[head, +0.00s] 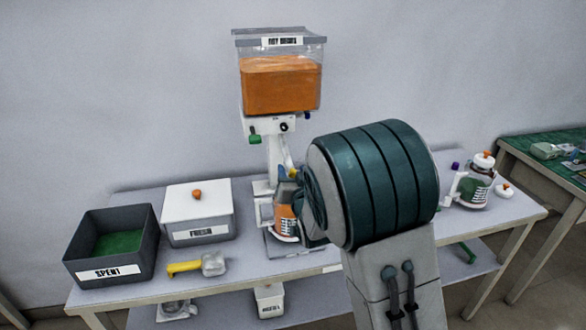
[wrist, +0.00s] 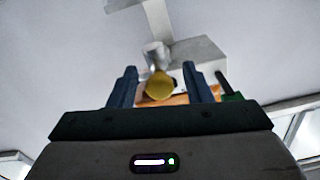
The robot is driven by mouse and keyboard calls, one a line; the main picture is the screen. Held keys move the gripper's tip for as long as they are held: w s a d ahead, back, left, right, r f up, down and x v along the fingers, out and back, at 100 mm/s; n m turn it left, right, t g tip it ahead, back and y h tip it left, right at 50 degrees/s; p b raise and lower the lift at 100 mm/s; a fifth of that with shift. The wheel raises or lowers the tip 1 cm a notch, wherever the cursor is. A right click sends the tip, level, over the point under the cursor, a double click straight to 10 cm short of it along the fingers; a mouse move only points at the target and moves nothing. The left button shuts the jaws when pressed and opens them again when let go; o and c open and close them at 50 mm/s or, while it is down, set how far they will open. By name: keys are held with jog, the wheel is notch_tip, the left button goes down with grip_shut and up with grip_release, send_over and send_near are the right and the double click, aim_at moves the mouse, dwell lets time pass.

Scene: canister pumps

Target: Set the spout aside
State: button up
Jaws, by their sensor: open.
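In the wrist view a round yellow end (wrist: 159,86) with a grey stem behind it, which looks like the spout, shows between the two blue fingers of my gripper (wrist: 162,76). The fingers are open, with a gap on both sides of it. In the head view my gripper (head: 285,180) is at the dispenser, just above an orange-filled canister (head: 284,222). A small yellow bit (head: 293,172) shows beside the fingers, partly hidden by my wrist. A yellow-handled piece with a clear grey end (head: 201,265) lies on the table front, apart from my gripper.
The dispenser's clear hopper (head: 281,75) holds orange contents. A dark bin marked SPENT (head: 112,272) and a white box marked FRESH (head: 198,212) stand at left. Another canister (head: 474,188) stands at right. Bare table (head: 240,275) shows in front of the white box.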

jog(key=shift+w+a, duration=0.1)
jog(key=shift+w, duration=0.35)
grip_shut()
